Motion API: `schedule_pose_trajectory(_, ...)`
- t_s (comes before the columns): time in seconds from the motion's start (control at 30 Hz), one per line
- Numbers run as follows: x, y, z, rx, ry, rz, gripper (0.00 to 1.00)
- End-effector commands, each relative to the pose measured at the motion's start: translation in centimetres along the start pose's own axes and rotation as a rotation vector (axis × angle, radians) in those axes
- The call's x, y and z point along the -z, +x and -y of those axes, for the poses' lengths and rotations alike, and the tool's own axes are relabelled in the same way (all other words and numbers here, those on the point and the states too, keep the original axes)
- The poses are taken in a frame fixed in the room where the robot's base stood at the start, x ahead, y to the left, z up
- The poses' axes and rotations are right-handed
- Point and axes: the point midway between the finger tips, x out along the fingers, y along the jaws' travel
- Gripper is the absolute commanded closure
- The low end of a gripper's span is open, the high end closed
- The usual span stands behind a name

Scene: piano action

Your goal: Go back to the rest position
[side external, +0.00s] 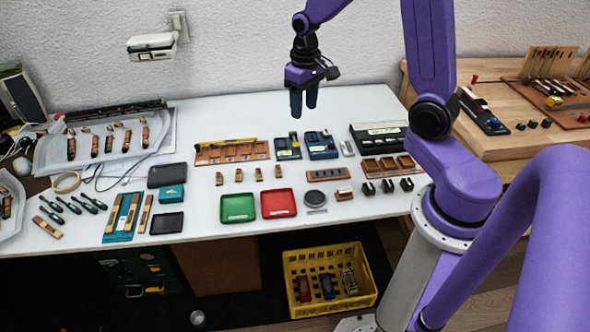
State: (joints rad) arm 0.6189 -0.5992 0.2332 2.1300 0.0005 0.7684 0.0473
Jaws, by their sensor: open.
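My gripper (303,105) hangs pointing down above the back part of the white table (230,117), near the picture's upper middle. Its two dark blue fingers are apart, with nothing between them. It is clear of the dark blue device (320,145) and the wooden slotted holder (232,151) on the table below. My purple arm reaches in from the right side.
A green tray (238,207) and a red tray (279,204) lie at the table's front. Several small wooden parts stand behind them. A black box (379,136) is at the right. A yellow crate (330,306) is below the front edge.

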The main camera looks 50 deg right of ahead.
Motion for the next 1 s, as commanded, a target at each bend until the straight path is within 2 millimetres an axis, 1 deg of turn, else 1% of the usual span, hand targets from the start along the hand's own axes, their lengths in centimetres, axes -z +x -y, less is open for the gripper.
schedule_pose_trajectory(0.03, -0.8, -0.5, 1.4, 0.001, -0.057, -0.004, 0.49)
schedule_pose_trajectory(0.2, -3.9, -1.7, 5.5, 0.004, -0.238, -0.006, 0.49)
schedule_pose_trajectory(0.37, -7.5, -2.6, 8.6, 0.006, -0.410, -0.009, 0.49)
schedule_pose_trajectory(0.5, -10.9, -3.3, 10.6, 0.010, -0.560, -0.011, 0.49)
schedule_pose_trajectory(0.6, -13.5, -3.7, 11.6, 0.012, -0.667, -0.013, 0.49)
schedule_pose_trajectory(0.73, -17.0, -4.2, 12.4, 0.015, -0.805, -0.014, 0.49)
schedule_pose_trajectory(0.9, -21.3, -4.6, 12.6, 0.020, -0.979, -0.016, 0.49)
schedule_pose_trajectory(1.0, -23.3, -4.7, 12.4, 0.022, -1.062, -0.017, 0.49)
